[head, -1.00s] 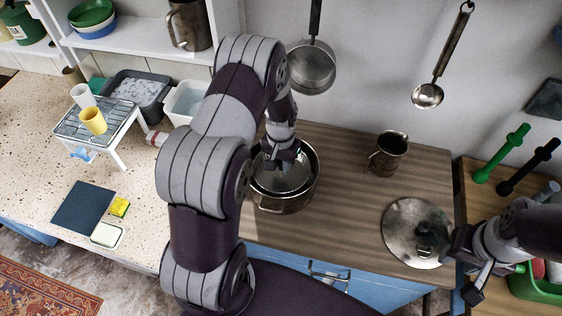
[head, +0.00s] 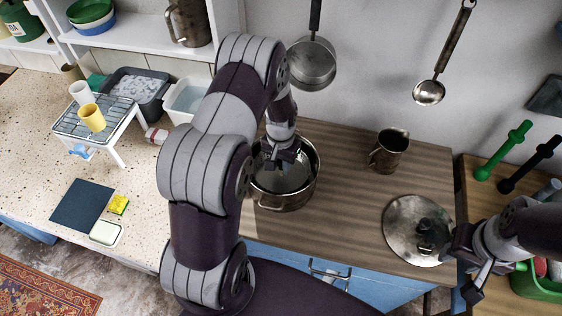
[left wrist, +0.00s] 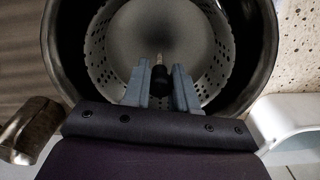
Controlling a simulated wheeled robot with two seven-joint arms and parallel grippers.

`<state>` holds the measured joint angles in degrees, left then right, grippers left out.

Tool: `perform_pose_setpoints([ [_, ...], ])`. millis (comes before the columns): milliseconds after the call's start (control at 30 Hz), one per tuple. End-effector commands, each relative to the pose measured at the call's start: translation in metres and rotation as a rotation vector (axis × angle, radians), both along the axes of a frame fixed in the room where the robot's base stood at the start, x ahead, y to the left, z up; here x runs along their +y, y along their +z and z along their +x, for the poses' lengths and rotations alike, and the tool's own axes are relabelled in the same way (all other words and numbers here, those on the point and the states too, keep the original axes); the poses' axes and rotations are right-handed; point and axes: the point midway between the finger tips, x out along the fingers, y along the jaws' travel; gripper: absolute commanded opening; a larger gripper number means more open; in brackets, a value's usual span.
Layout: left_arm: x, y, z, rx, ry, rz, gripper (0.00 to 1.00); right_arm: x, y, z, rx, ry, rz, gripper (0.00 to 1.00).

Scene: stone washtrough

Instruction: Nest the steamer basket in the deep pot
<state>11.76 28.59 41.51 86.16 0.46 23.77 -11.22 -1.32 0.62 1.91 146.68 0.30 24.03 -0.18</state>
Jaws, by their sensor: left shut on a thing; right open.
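The deep pot (head: 285,204) is a round metal pot with side handles, standing on the brown wooden counter. The steamer basket (left wrist: 102,62) is a metal basket with perforated walls and an upright centre post with a black knob. It sits low inside the dark pot wall (left wrist: 62,62) in the left wrist view, with a gap between them. My left gripper (left wrist: 159,78) is shut on the post at the knob. In the head view my left gripper (head: 279,160) reaches down into the pot. Whether the basket touches the bottom is hidden. My right gripper (head: 470,272) is open and empty.
A round metal lid (head: 400,215) with a dark knob lies right of the pot. A metal mug (head: 389,152) stands behind it. A pan (head: 312,65) and a ladle (head: 429,93) hang on the wall. Bare wood lies between pot and lid.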

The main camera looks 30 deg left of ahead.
Motion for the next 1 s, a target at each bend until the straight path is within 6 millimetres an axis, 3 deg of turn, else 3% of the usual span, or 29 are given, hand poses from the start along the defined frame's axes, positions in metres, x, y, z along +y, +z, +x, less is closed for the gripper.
perform_pose_setpoints([
  [467, 0.0001, -0.0019, 0.0004, -0.001, 0.000, 0.000, 0.00, 0.0000, -0.0007, 0.0000, 0.000, 0.000, 0.000, 0.43],
  [500, 0.0001, -0.0019, 0.0004, -0.001, 0.000, 0.000, 0.37, 0.0000, -0.0007, 0.0000, 0.000, 0.000, 0.000, 0.43],
  [567, 0.0001, -0.0019, 0.0003, -0.001, 0.000, 0.000, 0.56, 0.0000, -0.0007, 0.0000, 0.000, 0.000, 0.000, 0.43],
  [767, 0.0001, -0.0020, 0.0002, -0.001, 0.000, 0.000, 0.57, 0.0000, -0.0008, 0.0000, 0.000, 0.000, 0.000, 0.43],
  [867, 0.0000, -0.0023, -0.0001, 0.000, 0.000, 0.000, 0.82, 0.0000, -0.0008, 0.0000, 0.000, 0.000, 0.000, 0.43],
  [1000, 0.0000, -0.0022, 0.0000, 0.000, 0.000, 0.000, 0.82, 0.0000, -0.0008, 0.0000, 0.000, 0.000, 0.000, 0.43],
])
